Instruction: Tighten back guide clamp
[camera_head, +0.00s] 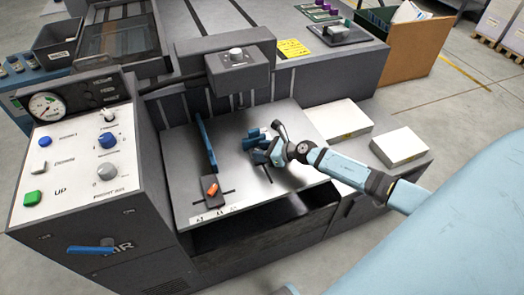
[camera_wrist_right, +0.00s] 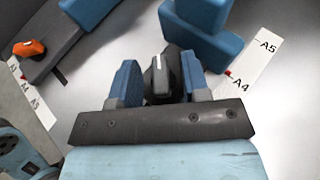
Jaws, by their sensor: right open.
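The back guide is a blue block (camera_wrist_right: 205,28) in the right wrist view, beside a white strip marked A4 and A5, with a small red mark near A4. A black knob with a white line (camera_wrist_right: 157,78), which looks like its clamp, stands between the blue fingertips of my right gripper (camera_wrist_right: 158,85). The fingers are apart, one on each side of the knob; I cannot tell if they touch it. In the head view my right gripper (camera_head: 268,151) is low over the grey plate (camera_head: 180,155), beside the blue guide (camera_head: 254,134), and hides the knob. My left gripper is not in view.
A long blue guide (camera_head: 206,145) with an orange clamp lever (camera_head: 212,189) stands left on the plate. A grey head unit (camera_head: 236,75) overhangs the back. White paper stacks (camera_head: 337,119) lie right. A control panel (camera_head: 75,150) rises left. The plate's front is clear.

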